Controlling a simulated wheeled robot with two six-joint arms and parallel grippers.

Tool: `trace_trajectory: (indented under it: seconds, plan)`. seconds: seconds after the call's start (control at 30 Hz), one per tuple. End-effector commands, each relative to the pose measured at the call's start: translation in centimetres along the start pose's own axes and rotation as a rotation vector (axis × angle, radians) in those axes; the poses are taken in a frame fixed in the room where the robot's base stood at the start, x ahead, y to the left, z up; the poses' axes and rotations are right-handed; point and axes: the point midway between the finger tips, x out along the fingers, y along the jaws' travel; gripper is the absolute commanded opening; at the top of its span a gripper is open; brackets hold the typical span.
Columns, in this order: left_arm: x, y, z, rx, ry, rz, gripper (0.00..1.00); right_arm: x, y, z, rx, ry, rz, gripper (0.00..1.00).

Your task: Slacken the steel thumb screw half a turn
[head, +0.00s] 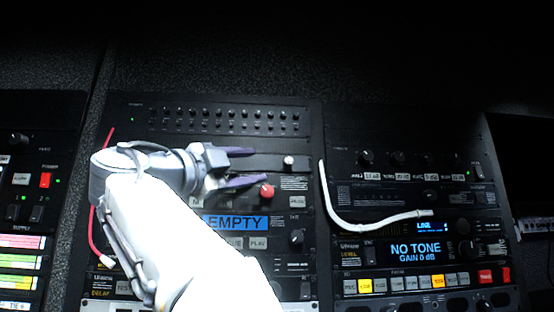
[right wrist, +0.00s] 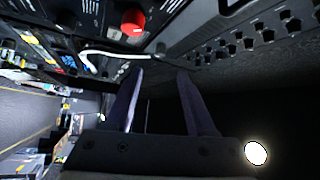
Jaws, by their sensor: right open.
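The steel thumb screw (head: 289,160) is a small bright round head on the dark rack panel, just above and right of a red knob (head: 267,191). In the right wrist view a small pale spot near the fingertips looks like the same screw (right wrist: 160,47). My right gripper (head: 250,166) comes in from the lower left, its two dark fingers apart and empty. The fingertips point toward the screw and stop short of it on its left. The fingers also show in the right wrist view (right wrist: 163,72). My left gripper is out of view.
The red knob (right wrist: 132,22) stands out close to the fingers. A white cable (head: 370,225) hangs across the right-hand rack. A red cable (head: 92,225) hangs at the left. A blue "EMPTY" display (head: 236,222) sits below the gripper.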

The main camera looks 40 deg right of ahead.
Motion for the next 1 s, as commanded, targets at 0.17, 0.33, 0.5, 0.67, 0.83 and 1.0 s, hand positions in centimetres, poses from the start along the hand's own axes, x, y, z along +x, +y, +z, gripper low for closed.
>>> trace_trajectory:
  seconds: [0.17, 0.33, 0.5, 0.67, 0.83, 1.0]
  plan:
    - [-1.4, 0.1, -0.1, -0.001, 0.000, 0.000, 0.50, 2.4, -0.5, -0.6, 0.010, 0.015, -0.001, 0.56]
    - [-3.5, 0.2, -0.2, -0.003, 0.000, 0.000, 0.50, 5.8, -0.6, -0.7, 0.007, 0.013, 0.000, 0.56]
    - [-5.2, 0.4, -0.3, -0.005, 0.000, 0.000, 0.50, 8.5, -0.5, -0.6, 0.007, 0.010, -0.001, 0.56]
    - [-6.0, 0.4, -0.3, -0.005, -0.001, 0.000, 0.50, 9.9, -0.4, -0.4, 0.008, 0.008, -0.003, 0.56]
    - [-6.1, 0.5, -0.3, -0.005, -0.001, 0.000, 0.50, 10.3, -0.1, -0.3, 0.010, 0.006, -0.002, 0.56]
    - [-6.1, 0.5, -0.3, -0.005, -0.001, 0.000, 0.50, 10.3, -0.1, -0.3, 0.010, 0.006, -0.002, 0.56]
